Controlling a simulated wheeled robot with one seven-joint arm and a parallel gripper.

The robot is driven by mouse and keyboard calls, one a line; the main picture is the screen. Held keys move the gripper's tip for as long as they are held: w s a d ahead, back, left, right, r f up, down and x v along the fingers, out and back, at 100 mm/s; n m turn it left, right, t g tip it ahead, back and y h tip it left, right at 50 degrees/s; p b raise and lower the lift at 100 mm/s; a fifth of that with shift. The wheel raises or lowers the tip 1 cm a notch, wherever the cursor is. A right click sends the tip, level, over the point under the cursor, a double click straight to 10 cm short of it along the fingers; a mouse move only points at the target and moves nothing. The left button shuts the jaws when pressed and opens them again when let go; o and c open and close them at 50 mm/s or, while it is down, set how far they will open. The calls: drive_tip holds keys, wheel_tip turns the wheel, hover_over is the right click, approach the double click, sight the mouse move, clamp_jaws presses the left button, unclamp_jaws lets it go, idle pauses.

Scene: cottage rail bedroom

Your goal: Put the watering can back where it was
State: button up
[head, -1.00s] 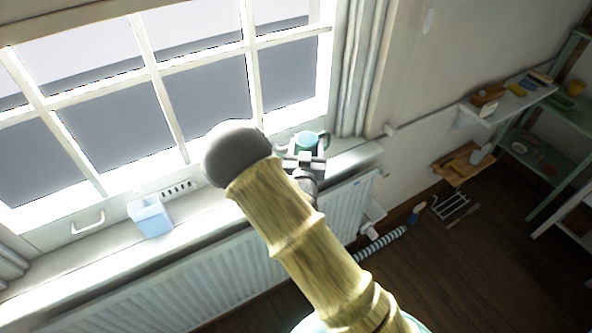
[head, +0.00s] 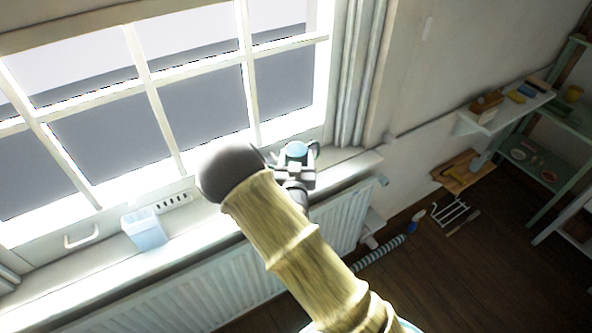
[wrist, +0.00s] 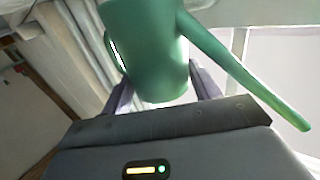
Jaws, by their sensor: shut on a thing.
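The green watering can (wrist: 150,50) fills the upper middle of the wrist view, with its long spout running down to the right and its handle on the left. My gripper (wrist: 158,92) is shut on the can's body, with one finger on each side. In the head view the can (head: 297,150) shows as a small pale teal shape just beyond my gripper (head: 285,160), over the right part of the windowsill (head: 345,163). My arm hides part of the sill. I cannot tell whether the can touches the sill.
A light blue container (head: 145,230) stands on the sill to the left. The window (head: 210,110) is behind, and a curtain (head: 358,80) hangs to the right. A radiator (head: 335,215) is below the sill. A wall shelf (head: 505,110) holds small items at the right.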

drive_tip(key=shift+w+f, duration=0.15)
drive_tip(key=shift+f, duration=0.3)
drive_tip(key=shift+f+p, duration=0.4)
drive_tip(key=shift+f, duration=1.7)
drive_tip(key=shift+f, duration=0.2)
drive_tip(key=o, duration=1.3)
drive_tip(key=shift+c, duration=0.2)
drive_tip(key=shift+r, duration=0.1)
